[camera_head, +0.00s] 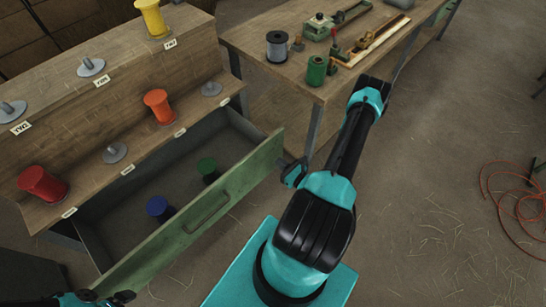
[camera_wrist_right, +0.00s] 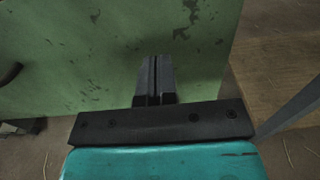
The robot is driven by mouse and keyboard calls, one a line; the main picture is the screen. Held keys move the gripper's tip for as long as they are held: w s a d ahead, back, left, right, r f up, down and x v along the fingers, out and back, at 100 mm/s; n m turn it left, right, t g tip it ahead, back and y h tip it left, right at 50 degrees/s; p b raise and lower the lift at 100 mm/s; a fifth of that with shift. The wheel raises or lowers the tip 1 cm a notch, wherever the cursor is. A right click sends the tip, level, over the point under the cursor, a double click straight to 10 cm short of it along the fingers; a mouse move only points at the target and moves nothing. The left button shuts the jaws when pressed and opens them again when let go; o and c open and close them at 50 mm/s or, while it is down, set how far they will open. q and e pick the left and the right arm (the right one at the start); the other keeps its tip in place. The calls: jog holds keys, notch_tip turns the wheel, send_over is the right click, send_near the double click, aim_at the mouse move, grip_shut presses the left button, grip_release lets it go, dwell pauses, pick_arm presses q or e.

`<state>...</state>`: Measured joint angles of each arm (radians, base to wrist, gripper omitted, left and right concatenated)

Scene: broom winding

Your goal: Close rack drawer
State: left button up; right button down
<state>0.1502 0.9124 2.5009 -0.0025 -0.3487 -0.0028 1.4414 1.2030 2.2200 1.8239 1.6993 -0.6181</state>
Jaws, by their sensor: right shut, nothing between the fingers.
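The rack drawer (camera_head: 250,180) is pulled open from the wooden rack (camera_head: 105,175). Its green front has a dark handle (camera_head: 207,213) in the middle. A blue spool (camera_head: 158,207) and a green spool (camera_head: 207,168) stand inside. My right gripper (camera_head: 284,163) is at the right end of the drawer front, on its outer side. In the right wrist view its shut, empty fingers (camera_wrist_right: 154,78) point at the green panel (camera_wrist_right: 75,60); I cannot tell whether they touch it. My left gripper (camera_head: 122,297) shows partly at the bottom left, near the drawer's left front corner.
Red, orange and yellow spools (camera_head: 155,18) stand on the rack's pegs. A wooden workbench (camera_head: 290,85) with a dark spool, a green spool (camera_head: 316,71) and tools stands behind my right arm. An orange cable (camera_head: 490,190) lies on the floor at right.

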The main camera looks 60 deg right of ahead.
aim_at(268, 154)
jog(key=shift+w+d, duration=0.2)
jog(key=shift+w, duration=0.85)
jog(key=shift+w+d, duration=0.15)
jog(key=shift+w, duration=0.85)
jog(key=shift+w, duration=0.15)
